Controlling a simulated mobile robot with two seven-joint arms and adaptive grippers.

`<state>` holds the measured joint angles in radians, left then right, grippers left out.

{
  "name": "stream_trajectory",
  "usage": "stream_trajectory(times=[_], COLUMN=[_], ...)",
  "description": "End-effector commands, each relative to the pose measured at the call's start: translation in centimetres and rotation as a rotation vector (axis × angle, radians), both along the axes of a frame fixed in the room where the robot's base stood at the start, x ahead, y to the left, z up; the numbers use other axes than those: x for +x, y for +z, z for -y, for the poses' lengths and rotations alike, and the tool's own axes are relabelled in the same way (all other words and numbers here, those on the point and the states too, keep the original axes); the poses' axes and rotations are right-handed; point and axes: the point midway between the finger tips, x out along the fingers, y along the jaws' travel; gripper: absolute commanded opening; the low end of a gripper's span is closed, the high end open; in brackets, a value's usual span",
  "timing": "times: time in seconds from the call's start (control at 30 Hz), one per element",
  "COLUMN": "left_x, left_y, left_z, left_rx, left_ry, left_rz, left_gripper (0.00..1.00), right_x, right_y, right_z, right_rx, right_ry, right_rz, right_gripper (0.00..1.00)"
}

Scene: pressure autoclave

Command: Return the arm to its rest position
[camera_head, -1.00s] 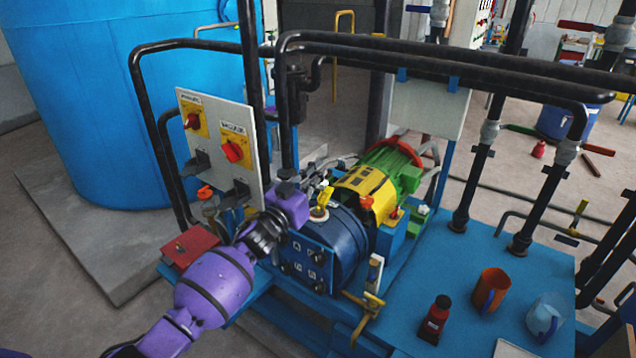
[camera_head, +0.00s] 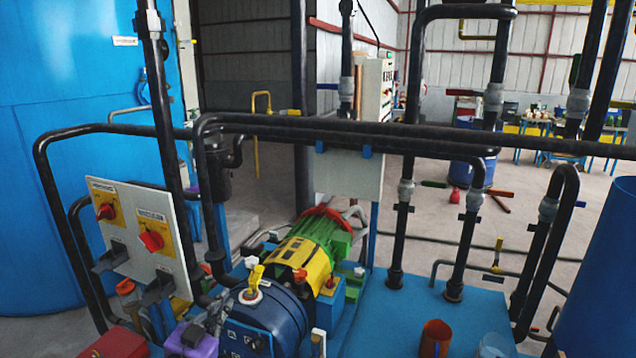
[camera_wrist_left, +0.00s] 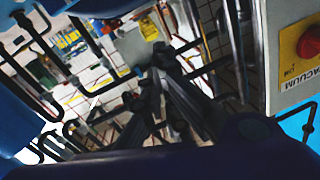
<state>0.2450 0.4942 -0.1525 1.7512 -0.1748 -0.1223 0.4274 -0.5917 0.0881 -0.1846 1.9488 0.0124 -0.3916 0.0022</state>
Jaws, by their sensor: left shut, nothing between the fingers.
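My left arm's purple wrist (camera_head: 190,341) shows at the bottom edge of the head view, left of the dark blue motor housing. The left gripper (camera_head: 217,312) is small and partly lost among the fittings there. In the left wrist view its dark fingers (camera_wrist_left: 158,85) are together, with nothing visible held between them. The grey switch panel (camera_head: 135,225) stands to the left, with two red knobs on yellow plates. In the left wrist view, one red knob (camera_wrist_left: 309,42) with a VACUUM label is at the right edge. My right gripper is not in view.
A blue, yellow and green pump-motor unit (camera_head: 305,262) stands right of the wrist. Black pipes (camera_head: 340,128) cross above it. An orange mug (camera_head: 435,338) and a clear mug (camera_head: 494,346) stand on the blue bench (camera_head: 400,310). A big blue tank is at the left.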

Motion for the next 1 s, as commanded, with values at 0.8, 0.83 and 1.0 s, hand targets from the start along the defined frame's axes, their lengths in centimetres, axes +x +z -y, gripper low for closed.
stream_trajectory(times=[0.8, 0.83, 1.0], left_x=[-40.2, -40.5, -41.1], left_y=[-28.7, -28.8, -29.1], left_z=[3.4, 3.3, 3.2], left_rx=[-0.113, -0.114, -0.112], left_ry=[0.259, 0.263, 0.266], left_rz=[-0.83, -0.836, -0.845], left_gripper=[0.0, 0.0, 0.0], right_x=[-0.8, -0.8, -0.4], right_y=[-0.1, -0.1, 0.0], right_z=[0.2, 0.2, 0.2], right_rx=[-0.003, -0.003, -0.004], right_ry=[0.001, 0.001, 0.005], right_rz=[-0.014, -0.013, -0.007], right_gripper=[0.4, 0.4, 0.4])
